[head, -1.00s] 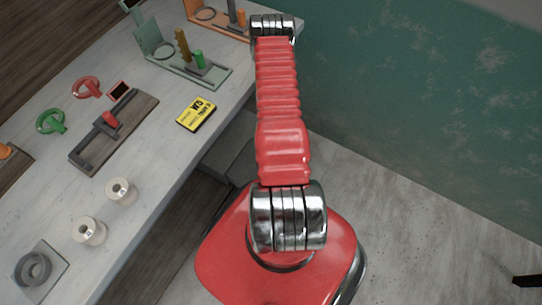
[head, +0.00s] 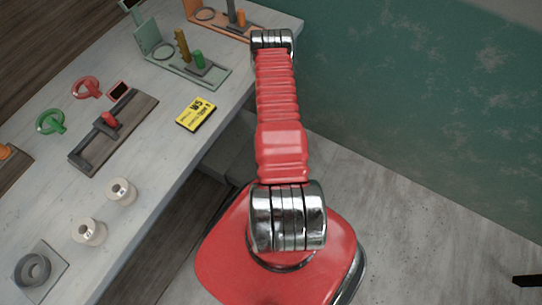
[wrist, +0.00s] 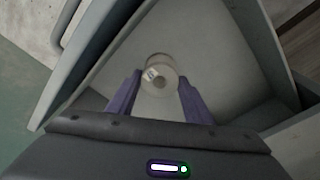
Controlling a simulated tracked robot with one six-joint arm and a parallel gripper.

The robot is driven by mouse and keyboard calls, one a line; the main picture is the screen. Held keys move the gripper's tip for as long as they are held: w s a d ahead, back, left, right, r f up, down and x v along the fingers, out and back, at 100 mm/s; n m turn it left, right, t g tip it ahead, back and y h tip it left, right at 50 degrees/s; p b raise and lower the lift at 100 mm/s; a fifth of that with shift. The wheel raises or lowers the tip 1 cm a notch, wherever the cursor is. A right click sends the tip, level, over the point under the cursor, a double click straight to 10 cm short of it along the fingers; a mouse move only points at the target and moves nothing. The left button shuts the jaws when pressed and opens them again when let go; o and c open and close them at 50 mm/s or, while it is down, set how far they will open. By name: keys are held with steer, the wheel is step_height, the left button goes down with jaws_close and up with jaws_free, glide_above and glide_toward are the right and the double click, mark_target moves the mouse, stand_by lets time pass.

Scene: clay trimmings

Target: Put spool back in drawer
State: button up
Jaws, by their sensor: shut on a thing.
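In the wrist view a pale spool (wrist: 158,74) with a small label and a dark centre hole sits between the purple fingertips of my gripper (wrist: 159,88). My gripper is shut on it. Below and around the spool is the grey open drawer (wrist: 262,50), with its walls on both sides and a light floor. I cannot tell whether the spool touches the drawer floor. The head view does not show my gripper; it shows two more white spools (head: 121,191) (head: 89,231) standing on the bench.
The bench (head: 155,195) holds a yellow card (head: 196,113), a wooden board with a red-knobbed tool (head: 113,130), red (head: 86,88) and green (head: 50,121) ring-shaped things, a dark ring on a plate (head: 33,270), and green (head: 180,60) and orange fixtures. The green wall stands behind.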

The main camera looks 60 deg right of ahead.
steer(key=o, duration=1.4)
steer(key=shift+c, duration=0.2)
step_height(320, 180, up, 12)
steer(key=s+a, duration=0.1)
stand_by(0.8)
